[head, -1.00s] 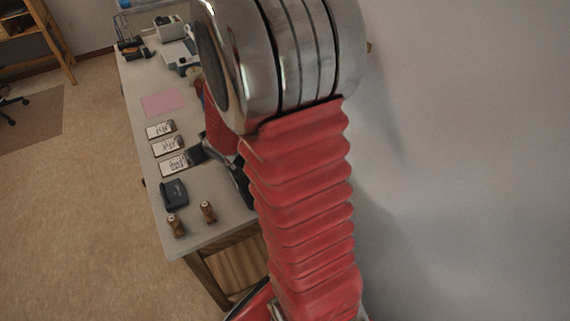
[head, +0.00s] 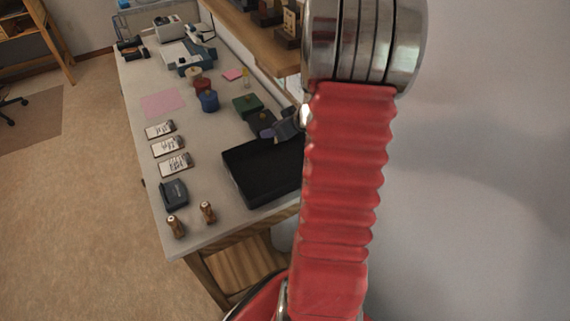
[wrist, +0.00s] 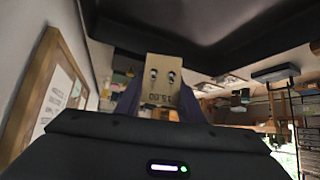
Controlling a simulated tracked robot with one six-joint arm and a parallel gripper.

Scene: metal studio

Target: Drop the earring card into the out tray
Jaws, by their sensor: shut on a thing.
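The earring card (wrist: 163,82) is a small tan card with two dark earrings and printing that reads upside down. In the wrist view it is held between the purple-grey fingertips of my gripper (wrist: 152,102). In the head view my gripper (head: 277,131) is above the back edge of a black tray (head: 262,172), which looks like the out tray. I cannot make out the card there. My arm hides the tray's right side. The visible part of the tray is empty. A large dark surface fills the top of the wrist view, probably the tray.
Several small pots and boxes, including a blue pot (head: 208,101) and a green box (head: 247,104), stand behind the tray. Left of it are white cards (head: 167,147), a dark device (head: 174,192) and two wooden stamps (head: 207,212). A wooden shelf (head: 255,45) runs along the wall.

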